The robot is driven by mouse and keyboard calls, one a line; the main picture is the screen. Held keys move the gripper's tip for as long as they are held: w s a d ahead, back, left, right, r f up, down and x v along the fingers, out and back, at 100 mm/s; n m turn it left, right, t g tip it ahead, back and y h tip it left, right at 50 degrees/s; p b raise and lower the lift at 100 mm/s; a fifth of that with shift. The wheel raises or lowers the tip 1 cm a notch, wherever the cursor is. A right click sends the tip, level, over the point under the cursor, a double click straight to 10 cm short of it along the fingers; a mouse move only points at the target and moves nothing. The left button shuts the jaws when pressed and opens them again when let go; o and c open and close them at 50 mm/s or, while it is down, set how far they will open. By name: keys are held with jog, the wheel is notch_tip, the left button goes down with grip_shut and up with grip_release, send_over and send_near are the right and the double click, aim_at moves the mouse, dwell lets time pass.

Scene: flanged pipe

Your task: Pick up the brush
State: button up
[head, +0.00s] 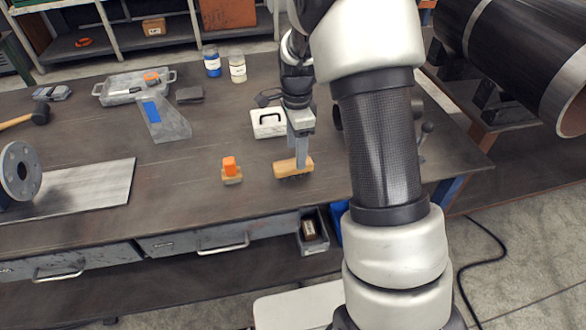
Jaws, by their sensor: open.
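The brush (287,170) is a wooden block with dark bristles below it, near the front edge of the workbench. My gripper (302,160) points down at the brush, with its grey fingers at the right part of the wooden back. The fingers overlap the brush in the picture; I cannot tell whether they touch it. The gripper is open, and the far finger is hidden.
A large dark pipe (520,55) lies at right.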

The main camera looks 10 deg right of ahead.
aim_at(293, 163)
jog(key=f, duration=0.5)
jog(key=shift+a+f, duration=0.35)
jog(key=shift+a, duration=0.05)
jog(key=c, duration=1.2)
jog(key=shift+r, duration=5.05)
